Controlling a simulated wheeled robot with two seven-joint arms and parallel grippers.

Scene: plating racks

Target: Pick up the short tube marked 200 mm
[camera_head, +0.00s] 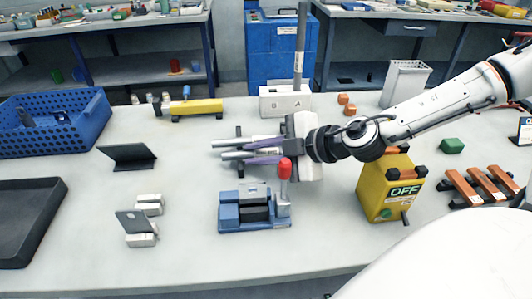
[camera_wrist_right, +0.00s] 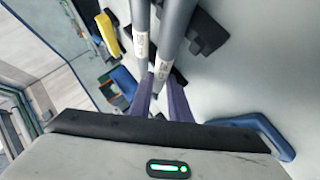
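Two grey tubes, an upper one (camera_head: 228,143) and a lower one (camera_head: 231,155), lie side by side across black supports in the head view. In the right wrist view they are the left tube (camera_wrist_right: 141,20) and the right tube (camera_wrist_right: 174,30), each with a small white label too small to read. My right gripper (camera_head: 251,153) has purple fingers, held apart, pointing left at the tubes; its fingertips also show in the right wrist view (camera_wrist_right: 162,82). The right tube's near end lies between the fingers; contact cannot be told. My left gripper is out of view.
A tall labelled tube (camera_head: 300,45) stands upright in a white block (camera_head: 285,102). A blue fixture with a red-knobbed lever (camera_head: 257,213) stands just in front of the gripper. A yellow OFF box (camera_head: 388,190) is to the right.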

